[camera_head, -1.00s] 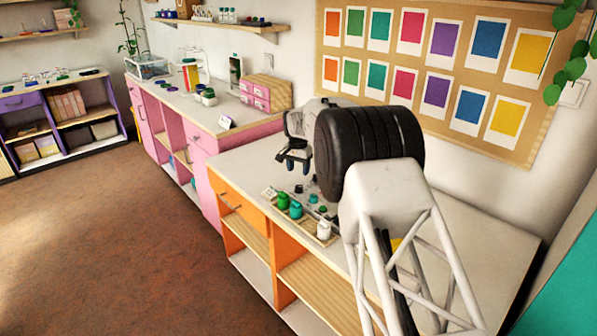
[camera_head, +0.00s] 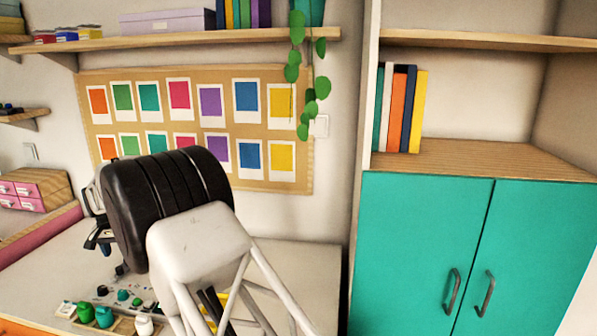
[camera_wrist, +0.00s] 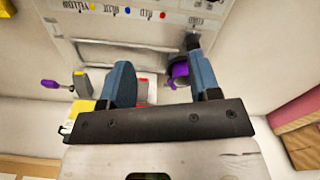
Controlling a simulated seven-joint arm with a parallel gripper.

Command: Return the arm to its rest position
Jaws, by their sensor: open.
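My gripper shows in the head view (camera_head: 100,236), partly hidden behind my thick black arm joint. It hangs above the left part of the pale worktop (camera_head: 290,270). In the wrist view its two blue-grey fingers (camera_wrist: 162,78) stand wide apart. A purple round piece (camera_wrist: 180,72) shows between them, close by the right finger; I cannot tell how far below it is. A pale board (camera_wrist: 125,28) with colour-name labels and small coloured dots lies beyond the fingers.
Green jars (camera_head: 104,317) and a white jar (camera_head: 143,325) stand on the worktop at the lower left. A purple-handled tool (camera_wrist: 50,85) lies left of the fingers. A teal cabinet (camera_head: 420,250) stands at the right. The worktop right of my arm looks clear.

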